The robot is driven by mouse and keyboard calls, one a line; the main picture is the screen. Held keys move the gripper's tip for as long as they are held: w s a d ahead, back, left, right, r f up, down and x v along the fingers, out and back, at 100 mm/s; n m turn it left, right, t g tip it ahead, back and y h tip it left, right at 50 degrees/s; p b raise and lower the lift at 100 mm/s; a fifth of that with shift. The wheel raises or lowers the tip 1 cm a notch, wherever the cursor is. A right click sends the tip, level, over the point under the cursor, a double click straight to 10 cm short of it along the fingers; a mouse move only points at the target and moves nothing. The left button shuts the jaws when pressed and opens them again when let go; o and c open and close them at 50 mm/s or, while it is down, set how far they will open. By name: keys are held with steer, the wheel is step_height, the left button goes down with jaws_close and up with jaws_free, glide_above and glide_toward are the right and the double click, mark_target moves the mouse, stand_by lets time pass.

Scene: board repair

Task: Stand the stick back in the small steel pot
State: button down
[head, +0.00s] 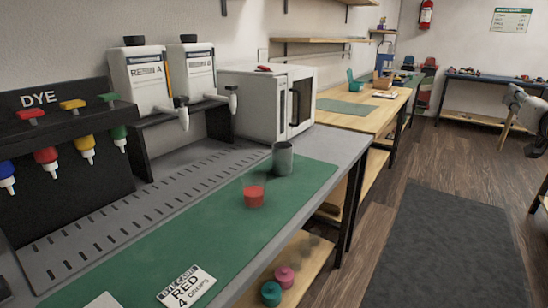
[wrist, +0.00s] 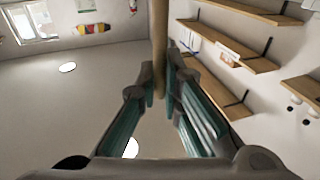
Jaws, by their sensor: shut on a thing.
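The small steel pot (head: 283,160) is a grey cylinder standing upright on the green mat, in the middle of the head view. The pale wooden stick (head: 504,135) is at the right edge of the head view, slanting down from my gripper (head: 515,108). In the wrist view my gripper (wrist: 160,82) is shut on the stick (wrist: 160,35), which runs up out of the top of the picture. The gripper is in the air over the floor side, well to the right of the pot and apart from it. The pot's inside is mostly hidden.
A red cup (head: 254,197) stands on the green mat (head: 215,232) near the pot. A white box-shaped machine (head: 262,95) is behind it, with a dye rack (head: 60,150) on the left. Pink and teal lidded jars sit on the lower shelf. The dark floor mat (head: 450,245) is clear.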

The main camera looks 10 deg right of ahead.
steer(key=w+a+r+n+t+y+p, duration=0.1)
steer(key=w+a+r+n+y+p, duration=0.15)
steer(key=w+a+p, duration=0.7)
steer(key=w+a+r+n+t+y+p, duration=0.1)
steer(key=w+a+y+p, duration=0.45)
steer(key=a, duration=0.65)
steer(key=s+a+r+n+p, duration=0.1)
steer(key=a+p, duration=0.6)
steer(key=a, duration=0.5)
steer(key=s+a+r+n+y+p, duration=0.1)
steer(key=a+p, duration=0.7)
steer(key=a, duration=0.4)
steer(key=shift+s+a, duration=0.25)
steer(key=shift+a, duration=0.15)
